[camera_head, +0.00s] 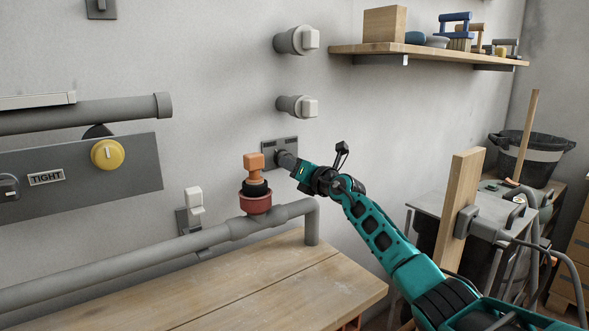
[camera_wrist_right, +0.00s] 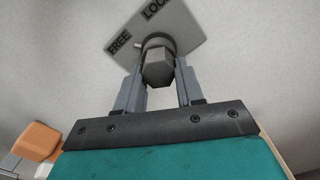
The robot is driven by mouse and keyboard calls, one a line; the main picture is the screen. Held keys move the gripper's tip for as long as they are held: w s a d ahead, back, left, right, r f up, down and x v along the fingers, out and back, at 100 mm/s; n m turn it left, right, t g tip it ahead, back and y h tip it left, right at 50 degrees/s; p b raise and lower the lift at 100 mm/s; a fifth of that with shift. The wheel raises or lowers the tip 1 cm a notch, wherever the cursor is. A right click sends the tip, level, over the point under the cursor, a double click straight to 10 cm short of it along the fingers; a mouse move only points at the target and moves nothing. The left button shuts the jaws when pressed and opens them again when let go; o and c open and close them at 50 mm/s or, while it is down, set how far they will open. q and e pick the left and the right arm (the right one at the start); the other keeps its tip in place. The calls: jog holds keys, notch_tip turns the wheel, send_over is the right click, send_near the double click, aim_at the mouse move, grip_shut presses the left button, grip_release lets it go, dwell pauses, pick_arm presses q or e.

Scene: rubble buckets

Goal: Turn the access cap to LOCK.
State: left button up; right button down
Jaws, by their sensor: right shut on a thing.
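The access cap (camera_wrist_right: 158,68) is a grey hexagonal knob on a round collar, mounted on a grey wall plate (camera_wrist_right: 178,22) marked FREE and LOCK. A small light tab on the collar points toward the FREE side in the right wrist view. The plate also shows in the head view (camera_head: 268,148), left of my gripper's tip. My right gripper (camera_wrist_right: 158,85) has its two fingers on either side of the cap and is shut on it. In the head view, my right gripper (camera_head: 287,160) hides most of the cap. My left gripper is not in view.
An orange-handled valve (camera_head: 254,170) on a grey pipe (camera_head: 225,232) stands just left of my right gripper. Two grey wall knobs (camera_head: 297,40) are above. A wooden bench (camera_head: 290,285) lies below. A wooden post (camera_head: 459,205) stands right of my arm.

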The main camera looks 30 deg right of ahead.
jog(key=c, duration=0.6)
grip_release()
jog(key=s+p, duration=0.1)
jog(key=s, duration=0.3)
jog(key=s+p, duration=0.2)
jog(key=s, duration=0.2)
jog(key=s+d+p, duration=0.1)
jog(key=s+p, duration=0.1)
jog(key=s, duration=0.3)
jog(key=shift+d, duration=0.1)
jog(key=shift+p, duration=0.3)
